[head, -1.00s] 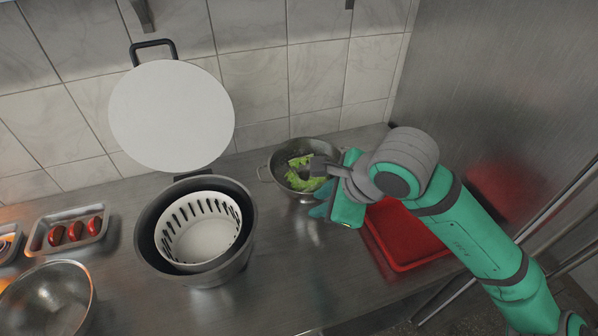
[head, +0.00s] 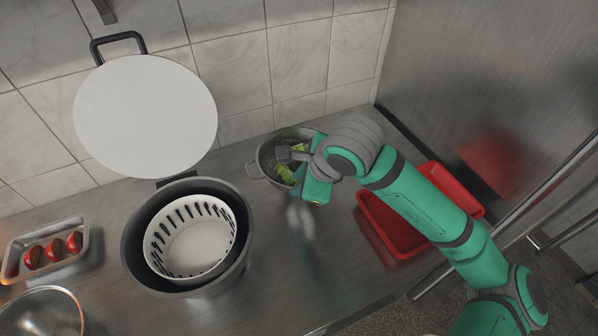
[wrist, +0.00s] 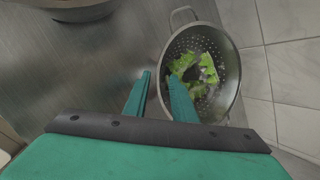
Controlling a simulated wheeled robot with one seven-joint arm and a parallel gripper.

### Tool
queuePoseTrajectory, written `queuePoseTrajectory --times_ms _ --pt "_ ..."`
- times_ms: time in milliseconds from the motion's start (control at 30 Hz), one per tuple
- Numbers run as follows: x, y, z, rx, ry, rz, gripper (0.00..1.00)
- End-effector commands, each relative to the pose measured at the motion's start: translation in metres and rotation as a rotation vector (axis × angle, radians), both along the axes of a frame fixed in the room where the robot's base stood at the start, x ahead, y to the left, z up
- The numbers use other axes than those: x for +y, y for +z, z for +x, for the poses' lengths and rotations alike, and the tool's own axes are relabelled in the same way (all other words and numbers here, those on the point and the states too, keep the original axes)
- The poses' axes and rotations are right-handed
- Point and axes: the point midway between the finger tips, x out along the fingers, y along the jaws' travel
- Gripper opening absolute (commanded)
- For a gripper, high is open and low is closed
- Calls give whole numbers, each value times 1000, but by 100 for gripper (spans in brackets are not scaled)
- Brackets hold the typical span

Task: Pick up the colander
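The colander (head: 264,166) is a grey metal bowl with small holes and loop handles. It stands on the steel counter near the tiled wall and holds green lettuce (wrist: 188,66). In the wrist view the colander (wrist: 231,82) is upper right of centre, with one handle at its top. My gripper (wrist: 159,75) is open. In that view its right finger overlaps the near rim and its left finger is outside, so the rim lies between them. I cannot tell whether either finger touches it. In the head view my wrist hides the colander's right side.
A large dark pot (head: 132,262) with a white slotted basket (head: 193,250) inside stands left of the colander, its round lid (head: 146,115) raised behind. A red tray (head: 385,240) lies to the right, partly behind my arm. Bare counter lies in front of the colander.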

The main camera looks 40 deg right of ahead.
Motion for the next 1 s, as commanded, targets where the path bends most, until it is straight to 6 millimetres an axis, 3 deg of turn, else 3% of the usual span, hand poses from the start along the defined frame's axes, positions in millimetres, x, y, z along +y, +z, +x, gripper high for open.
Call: queuePoseTrajectory --times_ms 300,600,633,733,1000 --pt "2 -34 23 0 -3 3 24" --pt "2 -39 25 0 -2 1 24" --pt "2 -39 25 0 -2 1 22" --pt "2 -39 25 0 -2 1 0" --pt "2 -39 25 0 -2 1 0"
